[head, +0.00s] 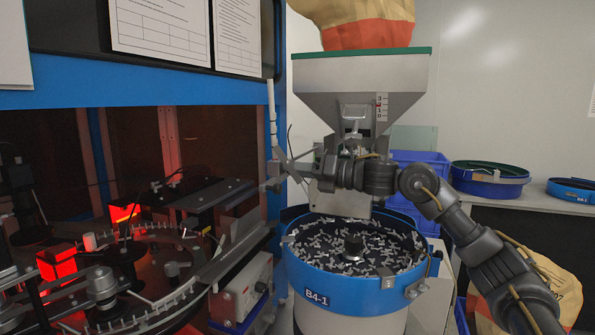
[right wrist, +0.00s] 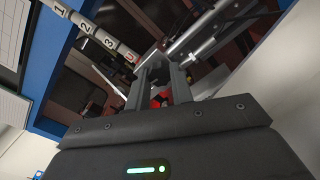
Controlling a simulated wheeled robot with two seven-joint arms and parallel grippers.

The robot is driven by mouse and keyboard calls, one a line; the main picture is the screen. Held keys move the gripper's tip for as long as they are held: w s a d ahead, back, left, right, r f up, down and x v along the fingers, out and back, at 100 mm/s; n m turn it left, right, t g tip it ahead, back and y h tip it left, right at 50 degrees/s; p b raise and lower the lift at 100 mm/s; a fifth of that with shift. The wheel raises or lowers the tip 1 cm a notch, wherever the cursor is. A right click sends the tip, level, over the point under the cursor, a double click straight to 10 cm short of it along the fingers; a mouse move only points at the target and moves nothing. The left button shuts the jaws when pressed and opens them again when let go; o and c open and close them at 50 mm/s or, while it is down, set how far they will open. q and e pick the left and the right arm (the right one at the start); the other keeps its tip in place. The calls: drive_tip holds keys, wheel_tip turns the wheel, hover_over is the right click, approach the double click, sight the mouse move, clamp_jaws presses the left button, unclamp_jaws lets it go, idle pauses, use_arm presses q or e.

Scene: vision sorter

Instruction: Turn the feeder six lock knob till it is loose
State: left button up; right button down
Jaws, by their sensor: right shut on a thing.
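My right gripper (head: 273,172) reaches in from the right, in front of the bowl feeder's hopper, and points left at the blue machine post. In the right wrist view its two fingers (right wrist: 160,62) close on a small dark piece at their tips, which I take for the lock knob. The fingers cover most of it, so its shape and turn angle cannot be told. A red patch shows between the fingers nearer the palm. My left gripper is not in view.
The hopper (head: 345,80) with a scale stands above the bowl of small metal parts. A numbered white rod (right wrist: 98,34) passes close beside the fingers. The machine's track (head: 150,318) and red lights lie left. Blue bowls (head: 488,180) rest on a table at right.

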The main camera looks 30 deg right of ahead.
drive_tip(key=c, duration=1.5)
unclamp_jaws()
drive_tip(key=shift+f, duration=0.15)
drive_tip(key=s+a+r+b, duration=0.4)
drive_tip(key=s+a+r, duration=0.2)
drive_tip(key=s+r, duration=0.6)
drive_tip(key=shift+s+r, duration=0.3)
drive_tip(key=shift+r, duration=0.25)
